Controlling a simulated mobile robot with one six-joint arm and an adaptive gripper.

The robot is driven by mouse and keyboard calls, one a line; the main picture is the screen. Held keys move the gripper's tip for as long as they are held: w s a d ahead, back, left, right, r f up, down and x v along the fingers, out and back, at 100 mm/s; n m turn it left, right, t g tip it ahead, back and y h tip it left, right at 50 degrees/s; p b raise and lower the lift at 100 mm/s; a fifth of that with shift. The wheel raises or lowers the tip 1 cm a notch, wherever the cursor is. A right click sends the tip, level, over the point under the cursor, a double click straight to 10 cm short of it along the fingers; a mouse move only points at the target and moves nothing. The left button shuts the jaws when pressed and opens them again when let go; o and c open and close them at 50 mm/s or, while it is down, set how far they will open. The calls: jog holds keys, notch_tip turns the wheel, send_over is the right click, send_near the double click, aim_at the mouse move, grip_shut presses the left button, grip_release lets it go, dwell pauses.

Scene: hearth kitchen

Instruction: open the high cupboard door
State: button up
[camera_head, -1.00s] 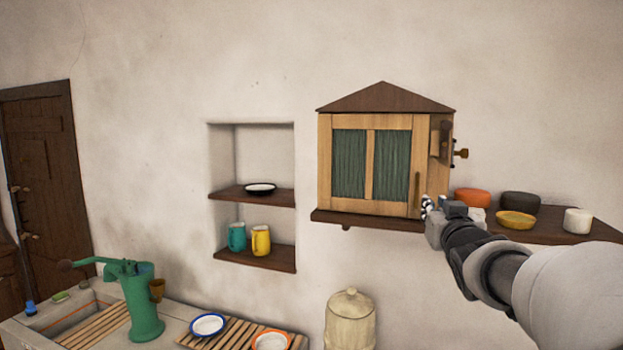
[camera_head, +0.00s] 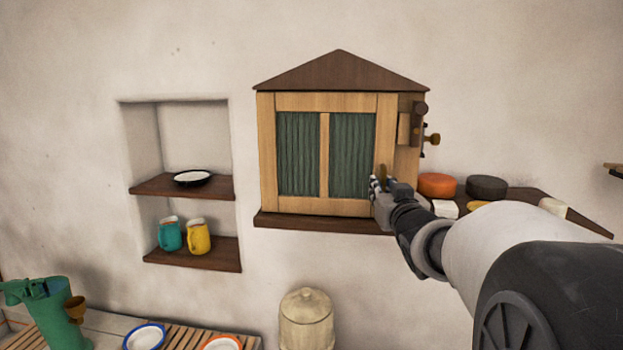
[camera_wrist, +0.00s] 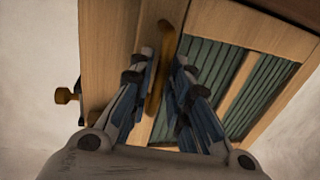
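The high cupboard (camera_head: 340,72) is a wooden wall cabinet with a dark peaked roof. Its door (camera_head: 325,150) has two green curtained panels and looks shut. The upright brass-coloured handle (camera_wrist: 164,50) is on the door's frame; its top also shows in the head view (camera_head: 382,172). My gripper (camera_wrist: 163,68) is in front of the door, with one finger on each side of the handle. The fingers look spread, with the handle between them; whether either touches it is hard to tell. In the head view, my gripper (camera_head: 378,186) covers the handle's lower part.
A dark shelf (camera_head: 530,200) right of the cupboard holds an orange pot (camera_head: 437,184), a dark pot (camera_head: 487,187) and smaller items. A latch with a brass knob (camera_head: 432,139) sticks out from the cupboard's right side. A wall niche (camera_head: 180,140) is at left; a lidded jar (camera_head: 307,320) stands below.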

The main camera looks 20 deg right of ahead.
jog(key=shift+w+d, duration=0.1)
jog(key=shift+c, duration=0.3)
grip_shut()
jog(key=shift+r, duration=0.1)
